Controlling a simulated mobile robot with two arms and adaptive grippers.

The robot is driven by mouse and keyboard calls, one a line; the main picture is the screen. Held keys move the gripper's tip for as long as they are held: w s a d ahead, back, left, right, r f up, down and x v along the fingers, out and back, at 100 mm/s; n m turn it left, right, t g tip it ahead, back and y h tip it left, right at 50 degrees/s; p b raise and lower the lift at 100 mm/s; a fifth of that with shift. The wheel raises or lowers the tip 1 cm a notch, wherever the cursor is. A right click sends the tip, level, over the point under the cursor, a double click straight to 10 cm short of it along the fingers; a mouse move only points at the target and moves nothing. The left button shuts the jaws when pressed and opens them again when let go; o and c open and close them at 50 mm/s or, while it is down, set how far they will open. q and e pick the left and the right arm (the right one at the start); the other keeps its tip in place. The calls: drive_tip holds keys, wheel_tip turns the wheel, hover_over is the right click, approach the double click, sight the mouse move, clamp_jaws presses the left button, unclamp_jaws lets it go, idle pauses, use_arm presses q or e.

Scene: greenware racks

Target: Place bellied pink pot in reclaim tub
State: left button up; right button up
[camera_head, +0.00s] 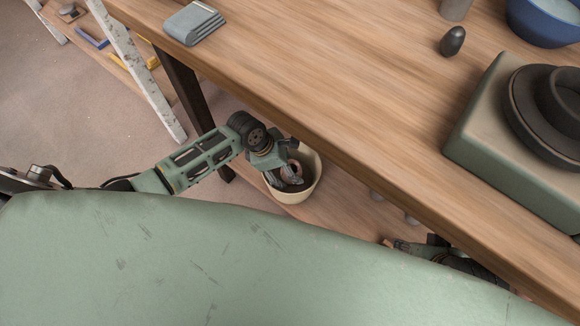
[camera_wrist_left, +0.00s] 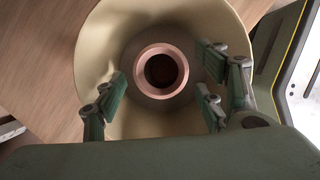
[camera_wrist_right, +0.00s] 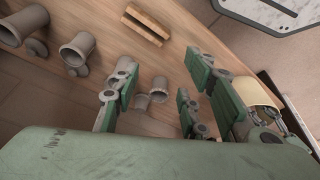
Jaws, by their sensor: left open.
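The reclaim tub (camera_head: 307,189) is a cream, round, open tub on the lower shelf below the worktop. It also shows in the left wrist view (camera_wrist_left: 97,50). The bellied pink pot (camera_wrist_left: 178,70) sits inside the tub, its pinkish round rim facing the camera and its belly darker below. In the head view the pot's rim (camera_head: 293,170) is partly hidden by my left gripper (camera_head: 286,182). In the left wrist view my left gripper (camera_wrist_left: 165,98) is open, its fingers apart on both sides of the pot. My right gripper (camera_wrist_right: 155,95) is open and empty, seen in the right wrist view.
The wooden worktop (camera_head: 330,90) overhangs the lower shelf, its edge close to my left gripper.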

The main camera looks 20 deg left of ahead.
use_arm(q)
drive_tip(key=p+v, duration=0.1)
drive_tip(key=v, duration=0.2)
drive_tip(key=shift+r, duration=0.2)
drive_tip(key=w+p+v, duration=0.1)
drive_tip(key=p+v, duration=0.1)
drive_tip(key=v, duration=0.3)
drive_tip(key=s+d+m, duration=0.3)
drive_tip(key=s+m, duration=0.5)
drive_tip(key=m, duration=0.4)
drive_tip(key=s+a+m+t+y, duration=0.1)
drive_tip(key=s+a+m+y, duration=0.2)
drive_tip(key=m, duration=1)
drive_tip(key=s+a, duration=0.3)
drive_tip(key=s, duration=0.2)
drive_tip(key=shift+s+r+y, duration=0.15)
drive_tip(key=shift+r+y, duration=0.1)
drive_tip(key=shift+y, duration=0.15)
use_arm(e)
drive_tip(key=x, duration=0.5)
drive_tip(key=shift+w+a+f, duration=0.15)
drive_tip(key=shift+w+f, duration=0.05)
drive_tip(key=shift+f, duration=0.05)
drive_tip(key=shift+f, duration=0.1)
